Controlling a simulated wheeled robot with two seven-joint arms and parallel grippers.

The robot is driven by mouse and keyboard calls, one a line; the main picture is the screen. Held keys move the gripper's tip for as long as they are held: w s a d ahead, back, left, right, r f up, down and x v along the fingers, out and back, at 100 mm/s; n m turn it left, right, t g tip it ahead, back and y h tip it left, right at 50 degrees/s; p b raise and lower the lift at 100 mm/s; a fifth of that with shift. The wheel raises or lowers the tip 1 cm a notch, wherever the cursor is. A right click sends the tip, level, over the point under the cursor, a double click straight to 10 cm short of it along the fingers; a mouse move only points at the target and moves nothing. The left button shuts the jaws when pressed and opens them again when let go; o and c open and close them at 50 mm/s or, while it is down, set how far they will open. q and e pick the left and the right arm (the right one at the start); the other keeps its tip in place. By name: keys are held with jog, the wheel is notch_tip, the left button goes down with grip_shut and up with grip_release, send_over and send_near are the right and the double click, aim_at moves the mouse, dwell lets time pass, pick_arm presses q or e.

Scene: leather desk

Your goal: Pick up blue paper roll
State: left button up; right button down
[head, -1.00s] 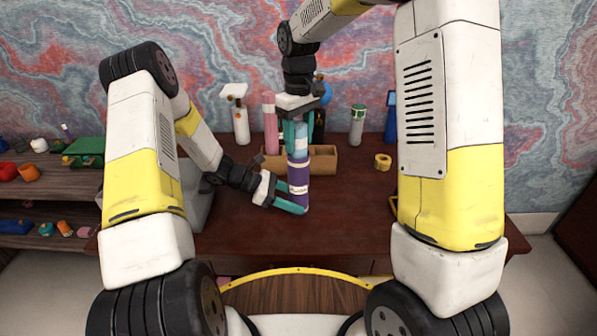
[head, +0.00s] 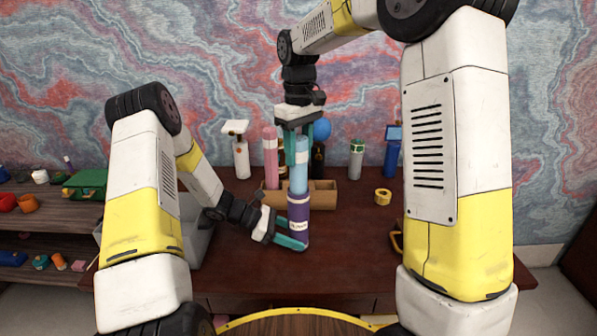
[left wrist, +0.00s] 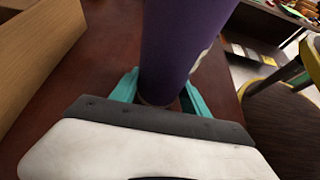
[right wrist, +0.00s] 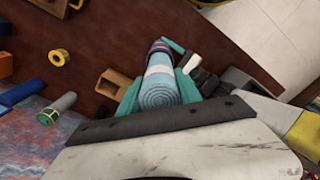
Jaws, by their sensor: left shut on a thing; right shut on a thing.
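The light blue paper roll (head: 301,175) stands upright with its lower end at the top of a dark purple tube (head: 299,212); whether it is still inside cannot be told. My right gripper (head: 296,160) points down and is shut around the blue roll's upper part. The right wrist view shows the roll's spiral end (right wrist: 160,93) between the fingers, with the purple tube (right wrist: 158,47) beyond. My left gripper (head: 300,246) is shut on the purple tube near its base, low over the desk. The left wrist view shows the tube (left wrist: 182,45) between its fingers.
A wooden box (head: 322,196) stands just behind the tube. A pink roll (head: 270,160), white bottle (head: 241,160) and grey-green cylinder (head: 356,160) stand at the back. A yellow tape ring (head: 382,197) lies right.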

notch_tip(320, 180, up, 22)
jog(key=shift+f, duration=0.15)
pick_arm(q)
jog(key=o, duration=1.1)
jog(key=shift+c, duration=0.2)
